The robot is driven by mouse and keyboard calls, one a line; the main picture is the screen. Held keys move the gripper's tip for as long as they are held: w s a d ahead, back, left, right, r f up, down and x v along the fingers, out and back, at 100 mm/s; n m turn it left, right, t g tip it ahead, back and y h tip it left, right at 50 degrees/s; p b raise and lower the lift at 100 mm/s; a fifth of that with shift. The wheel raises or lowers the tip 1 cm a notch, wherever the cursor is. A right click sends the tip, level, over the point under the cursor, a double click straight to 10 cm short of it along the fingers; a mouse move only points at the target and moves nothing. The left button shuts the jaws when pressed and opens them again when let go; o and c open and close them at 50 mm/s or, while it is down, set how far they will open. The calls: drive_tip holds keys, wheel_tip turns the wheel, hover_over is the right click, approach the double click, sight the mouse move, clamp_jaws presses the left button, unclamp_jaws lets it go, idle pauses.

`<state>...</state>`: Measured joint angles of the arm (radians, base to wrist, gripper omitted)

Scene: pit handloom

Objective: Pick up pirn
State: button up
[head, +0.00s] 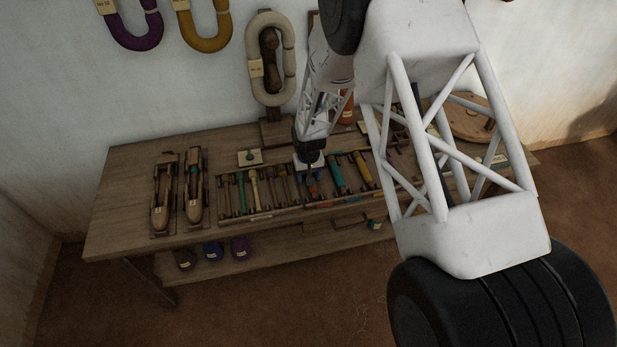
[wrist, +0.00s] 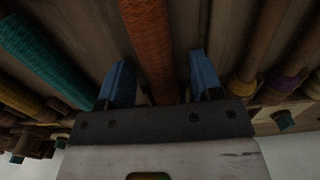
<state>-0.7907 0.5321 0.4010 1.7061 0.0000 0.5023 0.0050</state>
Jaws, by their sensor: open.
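My gripper (head: 311,178) is over the rack of pirns on the bench in the head view. In the wrist view my gripper (wrist: 160,82) is open, with one blue finger on each side of a rust-orange pirn (wrist: 148,38). Gaps show between the fingers and this pirn. Its near end is hidden behind the gripper's body. In the wrist view a teal pirn (wrist: 38,55) lies to the left and a pirn with a yellow end (wrist: 246,80) lies to the right. The head view shows a teal pirn (head: 337,175) right of my gripper.
The wooden bench (head: 115,215) has a slotted rack (head: 262,215) with several pirns, including a green one (head: 240,190) and a yellow one (head: 363,166). Two boat-shaped shuttles (head: 163,200) lie at the left. A round wooden piece (head: 467,118) is at the right. The bench's left end is clear.

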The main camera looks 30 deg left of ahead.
drive_tip(key=c, duration=1)
drive_tip(key=shift+r, duration=0.15)
drive_tip(key=shift+r, duration=1.65)
drive_tip(key=s+d, duration=0.3)
drive_tip(key=s+d+r, duration=0.1)
drive_tip(key=s+d, duration=0.7)
drive_tip(key=shift+s+d+r, duration=0.1)
drive_tip(key=shift+s+r, duration=0.1)
drive_tip(key=shift+s, duration=0.05)
